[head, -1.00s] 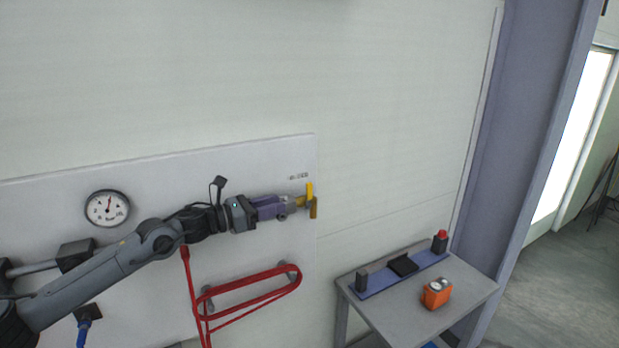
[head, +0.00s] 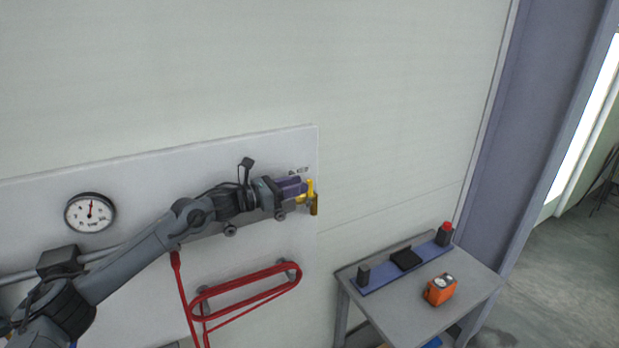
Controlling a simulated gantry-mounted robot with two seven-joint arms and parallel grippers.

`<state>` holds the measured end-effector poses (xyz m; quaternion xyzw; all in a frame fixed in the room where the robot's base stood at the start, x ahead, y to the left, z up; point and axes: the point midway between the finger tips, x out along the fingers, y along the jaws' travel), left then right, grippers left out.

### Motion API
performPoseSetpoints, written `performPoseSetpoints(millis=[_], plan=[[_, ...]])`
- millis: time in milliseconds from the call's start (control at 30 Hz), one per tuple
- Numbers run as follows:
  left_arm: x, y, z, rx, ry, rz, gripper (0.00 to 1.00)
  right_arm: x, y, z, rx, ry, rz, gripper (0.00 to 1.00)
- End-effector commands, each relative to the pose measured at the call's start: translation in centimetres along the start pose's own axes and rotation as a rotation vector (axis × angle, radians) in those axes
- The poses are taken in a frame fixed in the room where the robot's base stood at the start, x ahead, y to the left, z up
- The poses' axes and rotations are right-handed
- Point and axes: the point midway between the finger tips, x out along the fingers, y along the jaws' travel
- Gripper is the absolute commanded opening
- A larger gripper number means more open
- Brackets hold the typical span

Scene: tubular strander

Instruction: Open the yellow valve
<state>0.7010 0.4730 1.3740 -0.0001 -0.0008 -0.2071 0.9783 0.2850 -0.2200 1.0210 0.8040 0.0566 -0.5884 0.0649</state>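The yellow valve (head: 310,189) sits at the right edge of the white wall panel, with a brass-coloured part (head: 315,206) at its right end. My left arm reaches in from the lower left across the panel. My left gripper (head: 303,188) is at the valve, with its purple fingers pointing right and their tips next to the yellow handle. The fingers show as two bars with the handle at their ends; whether they close on it cannot be told. My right gripper is not in view.
A round gauge (head: 90,212) and a red hose on a holder (head: 245,290) are on the panel (head: 130,187). A grey table (head: 397,311) at the lower right carries an orange device (head: 440,289) and a blue bar (head: 382,279) with black blocks and a red button.

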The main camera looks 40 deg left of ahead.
Motion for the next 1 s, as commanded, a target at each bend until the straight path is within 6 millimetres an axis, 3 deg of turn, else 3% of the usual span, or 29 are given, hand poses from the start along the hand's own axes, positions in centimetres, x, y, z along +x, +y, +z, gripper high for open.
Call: performPoseSetpoints(millis=[100, 300, 733, 767, 1000], plan=[[1.9, -0.1, 0.3, -0.003, -0.001, -0.002, 0.36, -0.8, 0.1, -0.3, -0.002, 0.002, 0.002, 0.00], [3.9, 0.0, 0.1, -0.002, -0.001, 0.001, 0.36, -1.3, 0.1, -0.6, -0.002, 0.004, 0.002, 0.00], [4.6, 0.0, -0.1, 0.000, 0.002, 0.000, 0.36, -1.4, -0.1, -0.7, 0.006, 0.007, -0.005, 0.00], [4.6, 0.0, -0.1, 0.000, 0.002, 0.000, 0.35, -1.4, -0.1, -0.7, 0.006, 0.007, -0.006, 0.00], [4.6, 0.0, -0.1, 0.000, 0.002, 0.000, 0.00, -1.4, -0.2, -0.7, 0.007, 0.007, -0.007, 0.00]])
